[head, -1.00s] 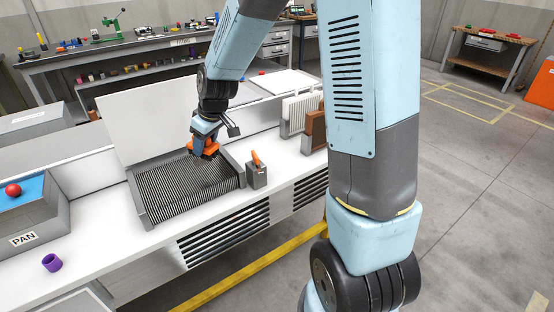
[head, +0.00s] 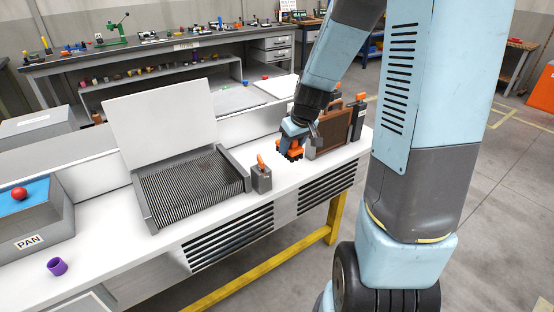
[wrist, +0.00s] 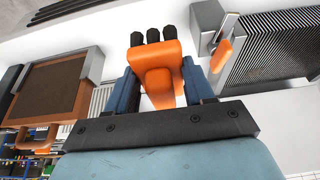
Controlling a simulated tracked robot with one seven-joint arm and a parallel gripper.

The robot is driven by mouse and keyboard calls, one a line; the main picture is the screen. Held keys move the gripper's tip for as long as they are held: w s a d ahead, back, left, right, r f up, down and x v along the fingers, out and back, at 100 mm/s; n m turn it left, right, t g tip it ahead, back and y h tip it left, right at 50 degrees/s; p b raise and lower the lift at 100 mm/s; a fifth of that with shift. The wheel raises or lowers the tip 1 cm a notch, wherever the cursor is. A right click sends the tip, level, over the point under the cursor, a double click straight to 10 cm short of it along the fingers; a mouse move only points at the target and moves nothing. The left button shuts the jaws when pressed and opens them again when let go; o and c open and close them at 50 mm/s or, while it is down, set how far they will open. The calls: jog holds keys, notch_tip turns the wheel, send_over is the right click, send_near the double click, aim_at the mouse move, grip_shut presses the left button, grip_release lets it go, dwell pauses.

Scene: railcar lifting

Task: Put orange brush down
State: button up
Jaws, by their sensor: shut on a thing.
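The orange brush (wrist: 155,66) is between the blue fingers of my gripper (wrist: 160,88) in the wrist view, its several dark bristle tufts pointing away from the gripper. My gripper (head: 291,141) is shut on the brush and also shows in the head view. There the orange brush (head: 290,152) is at the white bench top, between the ribbed grey tray and the brown panel. I cannot tell whether the bristles touch the surface.
A grey box with an orange lever (head: 262,177) stands at the right corner of the ribbed tray (head: 190,190). A framed brown panel (head: 333,130) stands close to the right of the gripper. A purple cup (head: 57,266) is far left.

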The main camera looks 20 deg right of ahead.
jog(key=w+f, duration=0.2)
jog(key=w, duration=0.1)
jog(key=w+f, duration=0.3)
jog(key=w, duration=0.1)
jog(key=w+f, duration=0.3)
jog(key=w, duration=0.1)
jog(key=shift+w, duration=0.15)
jog(key=shift+x, duration=0.9)
jog(key=x, duration=0.2)
jog(key=shift+d+f, duration=0.15)
jog(key=shift+f, duration=0.25)
jog(key=o, duration=1.4)
